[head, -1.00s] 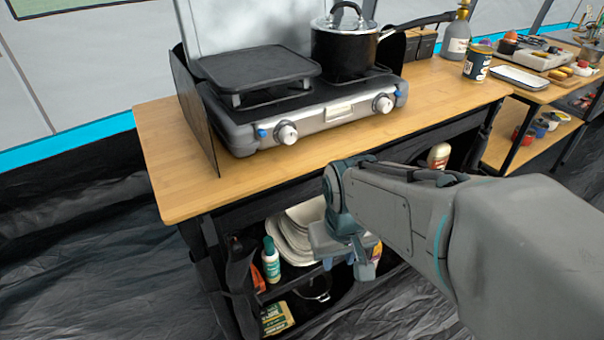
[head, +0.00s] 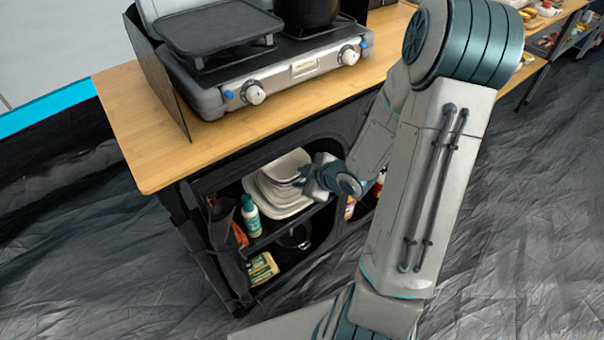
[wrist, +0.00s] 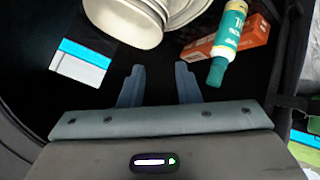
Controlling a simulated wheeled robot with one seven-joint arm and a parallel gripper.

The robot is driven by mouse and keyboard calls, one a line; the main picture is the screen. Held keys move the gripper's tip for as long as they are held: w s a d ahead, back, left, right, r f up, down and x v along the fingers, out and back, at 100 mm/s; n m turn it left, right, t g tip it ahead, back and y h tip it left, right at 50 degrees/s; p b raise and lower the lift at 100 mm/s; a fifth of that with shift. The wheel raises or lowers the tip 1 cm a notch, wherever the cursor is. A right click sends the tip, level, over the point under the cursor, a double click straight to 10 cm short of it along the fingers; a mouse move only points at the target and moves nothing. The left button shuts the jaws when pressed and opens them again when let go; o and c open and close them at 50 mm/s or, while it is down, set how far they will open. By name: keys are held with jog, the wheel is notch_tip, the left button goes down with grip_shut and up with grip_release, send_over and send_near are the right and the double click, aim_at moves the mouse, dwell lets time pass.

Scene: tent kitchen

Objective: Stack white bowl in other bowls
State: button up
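White dishes, bowls or plates, are stacked on the upper shelf under the counter in the head view (head: 268,197). A white bowl (wrist: 122,20) shows at the top of the wrist view, beside or overlapping more white stacked dishes (wrist: 178,10); which rests on which I cannot tell. My gripper (wrist: 160,85) is open with nothing between its two fingers. In the wrist view the fingertips stop short of the bowl. In the head view my gripper (head: 304,180) is at the right side of the stack, and its fingers are hard to make out.
A white bottle with green label (head: 250,214) stands left of the stack; an orange box (wrist: 255,34) lies beside it in the wrist view. The wooden counter edge (head: 215,152) overhangs the shelf. A stove (head: 270,80) stands above.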

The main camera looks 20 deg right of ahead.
jog(key=shift+w+a, duration=0.1)
jog(key=shift+a, duration=0.05)
jog(key=b+x, duration=0.4)
jog(key=x, duration=0.9)
jog(key=shift+w+a+b, duration=0.2)
jog(key=shift+w+b, duration=0.1)
jog(key=shift+b, duration=0.1)
jog(key=shift+f, duration=0.1)
grip_shut()
grip_release()
jog(key=shift+s, duration=0.1)
jog(key=p+v, duration=0.4)
jog(key=v, duration=0.9)
jog(key=shift+s+d+p, duration=0.25)
jog(key=shift+s+p, duration=0.05)
jog(key=shift+p, duration=0.05)
